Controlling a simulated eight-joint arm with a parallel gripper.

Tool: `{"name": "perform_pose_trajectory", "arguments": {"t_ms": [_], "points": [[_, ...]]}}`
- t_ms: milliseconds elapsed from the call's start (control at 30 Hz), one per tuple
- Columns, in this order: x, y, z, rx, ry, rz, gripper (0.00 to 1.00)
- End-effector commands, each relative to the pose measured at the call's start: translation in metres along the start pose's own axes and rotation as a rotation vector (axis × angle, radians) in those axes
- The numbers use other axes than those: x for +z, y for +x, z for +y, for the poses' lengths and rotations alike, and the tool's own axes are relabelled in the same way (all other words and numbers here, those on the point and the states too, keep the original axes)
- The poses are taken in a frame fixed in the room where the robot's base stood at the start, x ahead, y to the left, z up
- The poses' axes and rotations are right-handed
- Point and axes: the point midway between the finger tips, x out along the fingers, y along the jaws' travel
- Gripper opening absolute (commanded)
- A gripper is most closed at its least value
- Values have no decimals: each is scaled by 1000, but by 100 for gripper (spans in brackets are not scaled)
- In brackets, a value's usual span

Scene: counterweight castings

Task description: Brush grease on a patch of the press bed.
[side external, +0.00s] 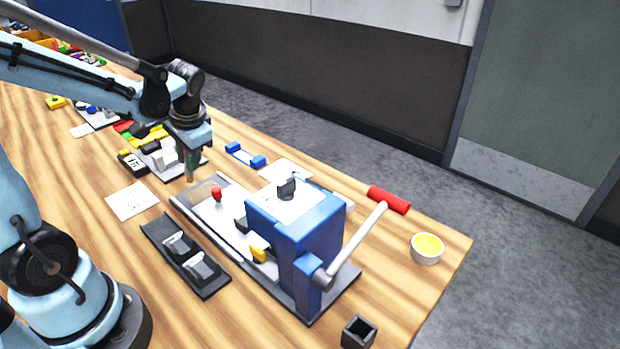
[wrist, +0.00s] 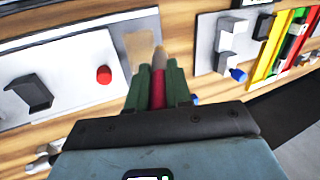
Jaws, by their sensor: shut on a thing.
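My gripper (side external: 188,154) is shut on a brush with a red handle (wrist: 158,90). It also shows in the wrist view (wrist: 160,80), its green fingers around the handle. The brush's tan tip points down in the side view (side external: 190,174), by the left end of the press bed (side external: 175,203). In the wrist view a tan smear or bristle-like patch (wrist: 139,48) lies beside the brush tip, over a grey area at the bed's end. I cannot tell whether the tip touches the bed. A white pot of yellow grease (side external: 427,247) stands at the table's right.
The blue press (side external: 300,235) with its lever (side external: 358,240) rises at the bed's right end. A red knob (side external: 216,193) stands on the bed. Several small parts crowd the table's left back.

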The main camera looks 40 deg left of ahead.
Motion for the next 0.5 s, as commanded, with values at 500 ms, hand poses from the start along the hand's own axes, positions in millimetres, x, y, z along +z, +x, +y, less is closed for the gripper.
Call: {"name": "perform_pose_trajectory", "arguments": {"t_ms": [500], "points": [[-1,-43,-15,0,0,1,0]]}}
